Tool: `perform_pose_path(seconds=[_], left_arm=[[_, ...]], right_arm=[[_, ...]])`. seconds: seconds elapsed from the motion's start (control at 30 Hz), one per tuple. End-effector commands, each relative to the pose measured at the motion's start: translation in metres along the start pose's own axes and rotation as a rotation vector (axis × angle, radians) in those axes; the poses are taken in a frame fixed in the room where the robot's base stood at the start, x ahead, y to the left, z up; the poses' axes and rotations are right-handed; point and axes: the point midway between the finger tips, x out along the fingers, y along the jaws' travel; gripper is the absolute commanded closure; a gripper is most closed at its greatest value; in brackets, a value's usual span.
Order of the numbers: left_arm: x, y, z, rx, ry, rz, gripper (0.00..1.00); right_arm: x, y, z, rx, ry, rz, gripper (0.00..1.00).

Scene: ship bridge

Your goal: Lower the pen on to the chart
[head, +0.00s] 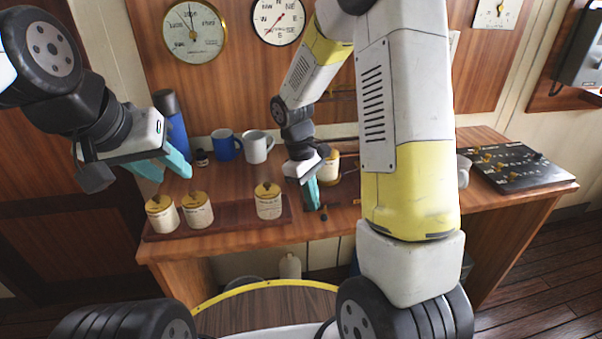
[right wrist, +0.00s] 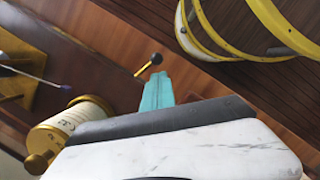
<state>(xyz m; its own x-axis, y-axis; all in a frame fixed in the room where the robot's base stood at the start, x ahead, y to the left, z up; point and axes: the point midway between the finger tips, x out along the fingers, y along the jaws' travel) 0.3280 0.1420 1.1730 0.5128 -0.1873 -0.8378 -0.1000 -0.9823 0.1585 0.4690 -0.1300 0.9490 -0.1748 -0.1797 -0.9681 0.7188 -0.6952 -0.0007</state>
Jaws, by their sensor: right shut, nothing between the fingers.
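A drum (head: 329,168) wrapped in a white, marked chart with brass ends stands on the desk, partly behind my right gripper; in the right wrist view the drum (right wrist: 72,119) lies at lower left. A thin grey rod (right wrist: 35,76) with a pale end, possibly the pen arm, shows beside a brass part. A brass lever with a black ball knob (right wrist: 156,59) is close to my right fingertips (right wrist: 157,78); I cannot tell whether they touch. My right gripper (head: 312,204) is shut and empty, pointing down at the desk front. My left gripper (head: 170,168) is open and empty, above the desk's left end.
A wooden rack (head: 228,227) with three labelled canisters runs along the desk front at left. A blue mug (head: 226,146), a white mug (head: 256,148) and a blue flask (head: 171,120) stand behind. A black switch panel (head: 512,166) is at right. My right arm hides the desk between.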

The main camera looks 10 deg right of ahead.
Motion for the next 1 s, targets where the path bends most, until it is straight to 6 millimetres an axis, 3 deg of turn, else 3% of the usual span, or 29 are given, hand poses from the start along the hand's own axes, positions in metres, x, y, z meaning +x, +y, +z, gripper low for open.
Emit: perform_pose_path(seconds=[0.23,1.0], left_arm=[[0.0,0.0,0.0,0.0,0.0,0.0,0.64],[0.0,0.0,0.0,0.0,0.0,0.0,0.64]], right_arm=[[0.023,0.0,0.0,0.003,0.0,0.0,1.0],[0.025,0.0,0.004,-0.059,0.001,0.015,1.0]])
